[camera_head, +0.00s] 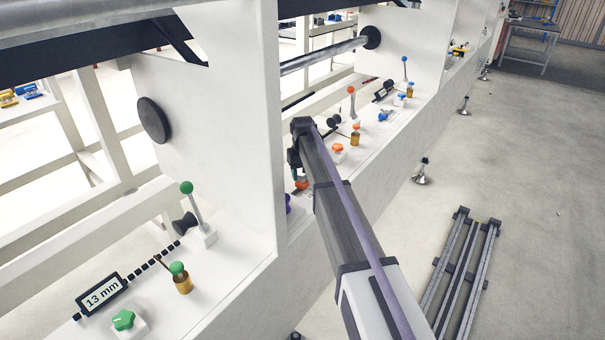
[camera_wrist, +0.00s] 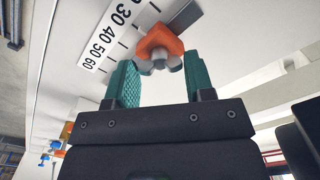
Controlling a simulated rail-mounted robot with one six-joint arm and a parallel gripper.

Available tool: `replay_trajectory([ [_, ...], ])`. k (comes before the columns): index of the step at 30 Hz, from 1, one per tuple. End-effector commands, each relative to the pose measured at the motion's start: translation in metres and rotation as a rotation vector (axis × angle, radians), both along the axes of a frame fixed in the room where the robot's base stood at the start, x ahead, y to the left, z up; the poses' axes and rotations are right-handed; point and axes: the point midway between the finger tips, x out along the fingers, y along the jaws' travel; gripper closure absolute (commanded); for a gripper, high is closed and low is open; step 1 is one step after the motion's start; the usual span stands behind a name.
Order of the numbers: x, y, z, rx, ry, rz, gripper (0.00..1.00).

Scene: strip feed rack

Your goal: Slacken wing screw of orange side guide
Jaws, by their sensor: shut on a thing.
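The orange side guide (camera_wrist: 160,42) is at the top middle of the wrist view, beside a white scale. Its grey wing screw (camera_wrist: 159,63) sits at its near edge, with the wings spread to both sides. My gripper (camera_wrist: 158,78) has green ribbed fingers, one on each side of the wing screw. The fingers are shut on the wings; the exact contact is partly hidden. In the head view my gripper (camera_head: 294,164) is at the far end of my arm, by the white rack, above an orange-red part (camera_head: 302,184).
The scale (camera_wrist: 108,39) reads 30 to 60. On the rack ledge stand an orange-balled lever (camera_head: 351,104), an orange knob (camera_head: 338,150) and, nearer, a green-balled lever (camera_head: 188,190) and a display (camera_head: 102,295) reading 13 mm. Rails (camera_head: 466,270) lie on the floor at right.

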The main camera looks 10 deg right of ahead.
Motion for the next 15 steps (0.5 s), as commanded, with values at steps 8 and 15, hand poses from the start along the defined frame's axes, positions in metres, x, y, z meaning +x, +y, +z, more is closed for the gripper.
replay_trajectory([
  [8,-0.0002,-0.0002,-0.0001,0.0,0.0,0.002,0.75],
  [15,-0.0001,-0.0001,-0.0001,0.0,0.0,0.001,0.36],
])
